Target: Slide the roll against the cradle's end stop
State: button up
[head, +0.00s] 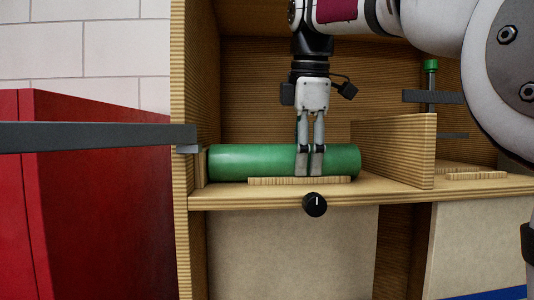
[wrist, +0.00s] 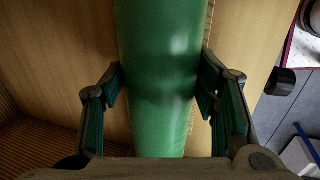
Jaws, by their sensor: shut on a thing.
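The green roll (head: 250,162) lies on its side on the wooden shelf, lengthwise from left to right in the head view. The cradle's front strip (head: 265,181) runs low along its near side. The upright wooden piece at the left (head: 200,168), which looks like the end stop, is at the roll's left end; whether they touch I cannot tell. My gripper (head: 309,174) points down with its fingers at the roll, right of its middle. In the wrist view the roll (wrist: 160,70) runs between the two fingers of my gripper (wrist: 163,90).
A wooden divider (head: 398,152) stands close to the roll's right end. A black knob (head: 315,204) sits on the shelf's front edge. A grey bar (head: 90,137) crosses at the left before a red cabinet (head: 90,220). More wooden strips (head: 476,175) lie right of the divider.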

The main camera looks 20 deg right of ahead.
dwell(0.6)
jog(key=o, duration=1.6)
jog(key=shift+c, duration=0.2)
jog(key=shift+v, duration=3.75)
